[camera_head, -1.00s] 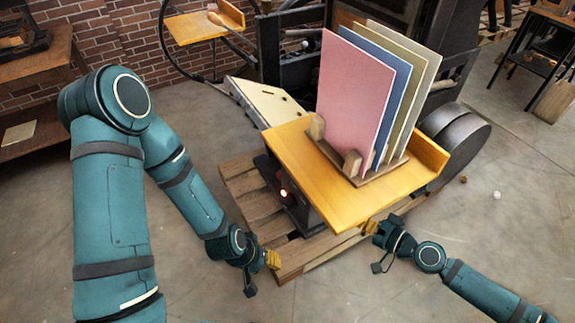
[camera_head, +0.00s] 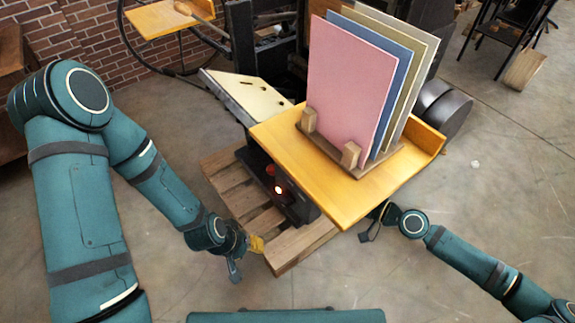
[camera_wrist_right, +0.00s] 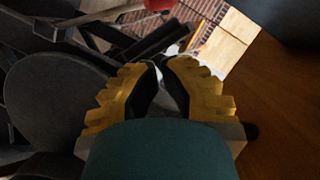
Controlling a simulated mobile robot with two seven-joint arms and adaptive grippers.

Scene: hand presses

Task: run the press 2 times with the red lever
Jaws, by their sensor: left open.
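The press (camera_head: 272,100) stands on a wooden pallet, behind and below a yellow wooden table (camera_head: 345,205). A small red part (camera_head: 270,169) shows on its dark lower front, above a glowing light (camera_head: 278,189). A red rounded knob (camera_wrist_right: 158,4) shows at the top of the right wrist view, ahead of my right fingers; I cannot tell whether it is the red lever's end. My left gripper (camera_head: 257,244) is open and empty beside the pallet's front left edge.
A rack (camera_head: 375,176) of pink, blue, olive and cream boards stands on the table and blocks the view behind. The pallet (camera_head: 290,245) juts out at the front. A dark wheel (camera_head: 440,112) is at right.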

